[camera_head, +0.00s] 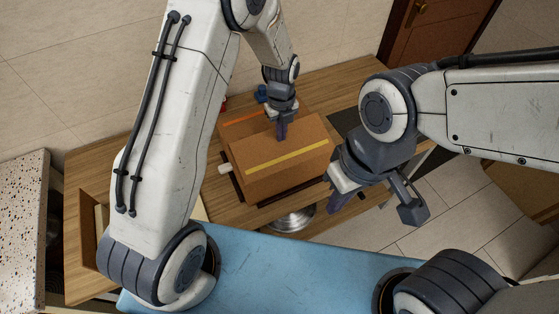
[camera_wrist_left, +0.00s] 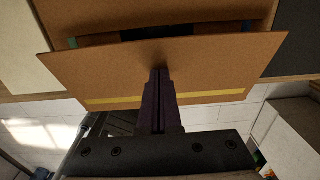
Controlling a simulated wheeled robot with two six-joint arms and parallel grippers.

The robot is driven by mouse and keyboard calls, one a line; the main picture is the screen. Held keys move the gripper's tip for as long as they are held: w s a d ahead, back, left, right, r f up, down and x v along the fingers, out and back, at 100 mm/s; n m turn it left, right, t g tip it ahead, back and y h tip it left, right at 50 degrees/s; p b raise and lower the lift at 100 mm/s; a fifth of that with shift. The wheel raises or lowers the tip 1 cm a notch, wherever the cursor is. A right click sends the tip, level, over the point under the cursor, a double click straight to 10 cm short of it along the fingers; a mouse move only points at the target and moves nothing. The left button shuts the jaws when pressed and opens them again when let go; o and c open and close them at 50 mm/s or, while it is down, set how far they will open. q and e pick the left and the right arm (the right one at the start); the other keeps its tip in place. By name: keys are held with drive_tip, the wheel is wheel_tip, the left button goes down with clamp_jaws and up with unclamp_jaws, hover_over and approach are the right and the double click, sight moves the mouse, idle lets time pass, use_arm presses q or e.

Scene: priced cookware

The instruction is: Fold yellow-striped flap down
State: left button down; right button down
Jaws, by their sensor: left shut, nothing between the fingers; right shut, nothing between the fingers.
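A brown cardboard box (camera_head: 262,185) sits on the wooden table. Its yellow-striped flap (camera_head: 285,150) is on the near side in the head view, the stripe running along it. In the left wrist view the yellow-striped flap (camera_wrist_left: 110,70) spans the frame, and a narrow gap behind it shows part of the box's inside. My left gripper (camera_head: 282,134) is shut and empty, its fingertips at the flap's far part; in the wrist view the shut fingers (camera_wrist_left: 160,74) overlap the flap, contact unclear. My right gripper (camera_head: 338,204) is shut and empty, beside the box's right end.
An orange-striped flap (camera_head: 245,118) stands at the box's far left. A metal bowl (camera_head: 292,220) is near the table's front edge, partly hidden. A blue item (camera_head: 262,93) lies behind the box. A dark panel (camera_head: 345,122) is to the right. My left arm hides the table's left part.

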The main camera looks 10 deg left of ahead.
use_arm(q)
drive_tip(key=shift+w+a+f, duration=0.15)
drive_tip(key=shift+w+f, duration=0.1)
drive_tip(key=shift+f, duration=0.3)
drive_tip(key=shift+f+b, duration=0.75)
drive_tip(key=shift+f, duration=0.05)
drive_tip(key=shift+r, duration=0.1)
wheel_tip(320, 180, up, 7)
drive_tip(key=p, duration=0.5)
drive_tip(key=shift+p, duration=0.3)
